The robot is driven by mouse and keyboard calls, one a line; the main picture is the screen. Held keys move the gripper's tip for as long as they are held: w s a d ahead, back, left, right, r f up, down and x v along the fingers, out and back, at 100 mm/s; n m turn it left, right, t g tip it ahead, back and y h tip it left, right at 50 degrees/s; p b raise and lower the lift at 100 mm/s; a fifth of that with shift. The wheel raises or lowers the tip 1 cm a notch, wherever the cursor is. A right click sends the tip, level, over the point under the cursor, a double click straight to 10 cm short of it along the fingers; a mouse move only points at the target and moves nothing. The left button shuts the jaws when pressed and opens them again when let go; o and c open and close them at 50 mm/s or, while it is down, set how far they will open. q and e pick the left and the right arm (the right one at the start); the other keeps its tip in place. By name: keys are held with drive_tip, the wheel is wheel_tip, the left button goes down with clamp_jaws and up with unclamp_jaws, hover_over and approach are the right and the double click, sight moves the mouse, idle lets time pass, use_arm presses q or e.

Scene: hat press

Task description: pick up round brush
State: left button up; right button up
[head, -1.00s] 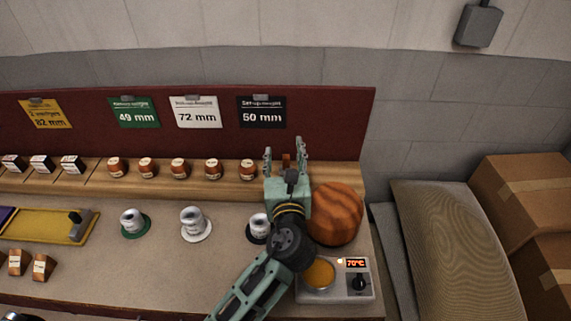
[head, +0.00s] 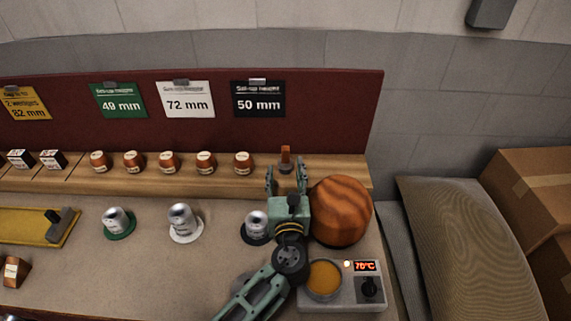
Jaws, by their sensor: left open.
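A small upright brown piece (head: 286,154) stands at the back wooden shelf, just beyond my left fingertips. It looks like the handle of the round brush; its lower part is hidden by my gripper, so I cannot tell its full shape. My left gripper (head: 286,174) is open, its two fingers pointing toward the back shelf on either side of the line to the brown piece. Nothing is seen held between the fingers. My right gripper is not in view.
A heater with a 70°C display (head: 343,286) sits in front.

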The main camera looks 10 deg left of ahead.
sight(284, 157)
use_arm(q)
drive_tip(key=x, duration=0.7)
drive_tip(key=shift+w+a+r, duration=0.1)
drive_tip(key=shift+w+r, duration=0.15)
drive_tip(key=shift+s, duration=0.1)
drive_tip(key=shift+c, duration=0.4)
clamp_jaws()
